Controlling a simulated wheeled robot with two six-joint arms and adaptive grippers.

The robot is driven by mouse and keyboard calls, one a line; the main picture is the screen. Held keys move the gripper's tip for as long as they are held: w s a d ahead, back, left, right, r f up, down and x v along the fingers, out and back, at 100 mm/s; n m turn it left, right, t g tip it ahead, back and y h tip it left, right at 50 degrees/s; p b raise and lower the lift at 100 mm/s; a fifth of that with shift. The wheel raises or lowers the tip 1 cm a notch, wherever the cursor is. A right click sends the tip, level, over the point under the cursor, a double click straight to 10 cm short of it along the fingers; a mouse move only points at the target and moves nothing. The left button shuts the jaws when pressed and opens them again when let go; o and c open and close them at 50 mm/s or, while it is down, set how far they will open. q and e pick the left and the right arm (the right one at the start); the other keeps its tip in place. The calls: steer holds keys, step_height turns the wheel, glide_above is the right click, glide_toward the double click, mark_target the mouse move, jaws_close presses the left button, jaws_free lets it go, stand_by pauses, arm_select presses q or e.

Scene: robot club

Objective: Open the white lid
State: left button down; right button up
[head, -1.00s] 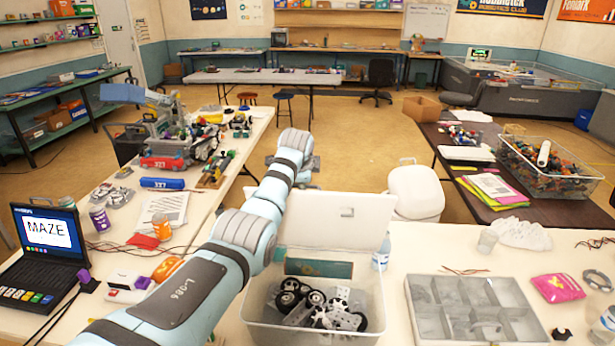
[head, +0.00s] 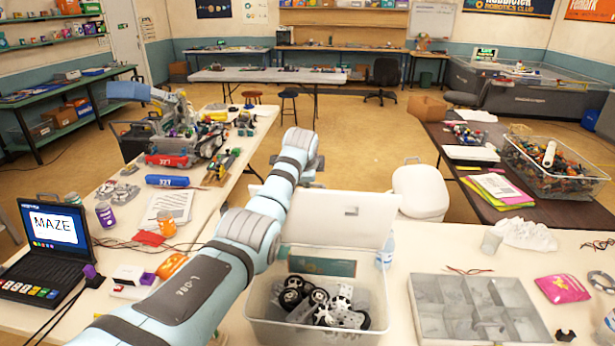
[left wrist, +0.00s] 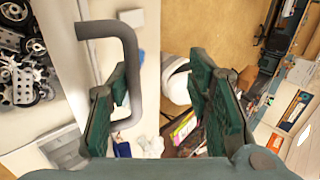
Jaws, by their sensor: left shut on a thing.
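The white lid (head: 340,218) stands upright at the back edge of a clear-white plastic box (head: 312,337), which is open on top. Black wheels and grey metal parts (head: 322,305) lie inside the box. My left arm reaches past the lid's left side; its gripper is hidden behind the lid in the head view. In the left wrist view the lid (left wrist: 75,70) is seen nearly edge-on, with a bent grey handle (left wrist: 133,62) on its outer side. My left gripper (left wrist: 162,98) is on this handle, which lies against the left finger. My right gripper is not in view.
A white bin (head: 420,192) stands on the floor behind the table. A laptop (head: 55,245) and small items are at left.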

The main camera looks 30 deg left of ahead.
arm_select(q)
steer(key=shift+w+a, duration=0.1)
steer(key=shift+w, duration=0.05)
steer(key=c, duration=1.5)
jaws_free()
steer(key=shift+c, duration=0.2)
steer(key=shift+o, duration=0.5)
steer(key=shift+w+f, duration=0.2)
steer(key=shift+f, duration=0.05)
steer(key=shift+s, duration=0.1)
steer(key=shift+c, duration=0.2)
steer(key=shift+s, duration=0.1)
steer(key=shift+c, duration=0.5)
steer(key=shift+r, duration=0.1)
